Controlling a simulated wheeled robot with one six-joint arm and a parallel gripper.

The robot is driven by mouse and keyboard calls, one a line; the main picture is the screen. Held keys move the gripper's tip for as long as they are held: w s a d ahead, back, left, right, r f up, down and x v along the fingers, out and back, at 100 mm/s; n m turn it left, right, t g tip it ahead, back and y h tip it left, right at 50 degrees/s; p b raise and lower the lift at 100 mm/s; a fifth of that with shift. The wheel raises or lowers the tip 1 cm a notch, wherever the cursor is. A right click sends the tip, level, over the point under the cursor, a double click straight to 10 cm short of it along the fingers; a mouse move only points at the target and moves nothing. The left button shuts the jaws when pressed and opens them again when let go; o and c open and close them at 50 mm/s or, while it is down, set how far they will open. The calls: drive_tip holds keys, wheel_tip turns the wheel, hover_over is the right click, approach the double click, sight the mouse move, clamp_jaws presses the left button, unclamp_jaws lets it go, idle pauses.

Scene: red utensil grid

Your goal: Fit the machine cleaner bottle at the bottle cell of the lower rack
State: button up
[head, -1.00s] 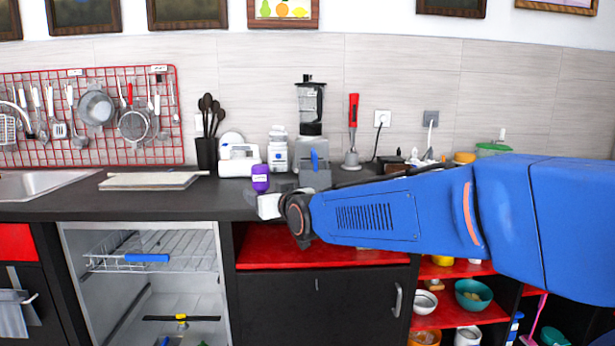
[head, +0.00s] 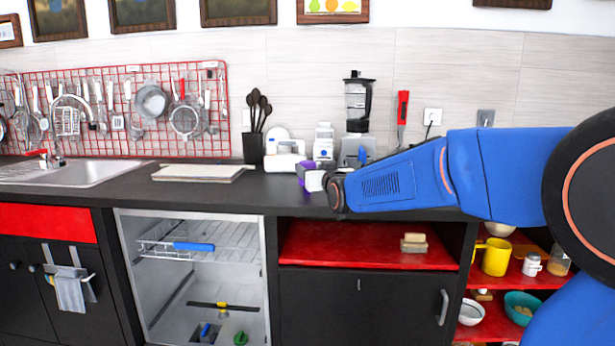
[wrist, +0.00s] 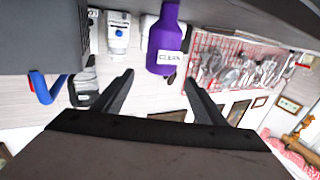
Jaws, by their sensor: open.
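The machine cleaner bottle (head: 303,169) is purple and stands on the dark counter, mostly hidden behind my gripper in the head view. In the wrist view the bottle (wrist: 163,45), with a white "CLEAN" label, appears upside down. My gripper (wrist: 159,77) is open and empty, its fingers pointing toward the bottle, which lies ahead between their lines. The gripper (head: 318,182) is at counter height in the head view. The dishwasher is open below to the left. Its lower rack (head: 208,305) is only partly in view; the bottle cell cannot be made out.
An upper rack (head: 194,246) with a blue handle sits in the dishwasher. A blender (head: 357,105), white appliances (head: 285,158) and a utensil holder (head: 253,149) stand behind the gripper. A white board (head: 200,172) lies on the counter to the left; bare counter lies between.

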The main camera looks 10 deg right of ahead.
sight(310, 165)
drive_tip(key=shift+w+a, duration=0.1)
drive_tip(key=shift+w, duration=1.05)
drive_tip(key=shift+w+a+f, duration=0.1)
drive_tip(key=shift+w+f, duration=0.05)
drive_tip(key=shift+w, duration=1.15)
drive_tip(key=shift+w+a+f, duration=0.1)
drive_tip(key=shift+w+f, duration=0.05)
drive_tip(key=shift+w, duration=1.1)
drive_tip(key=c, duration=1.3)
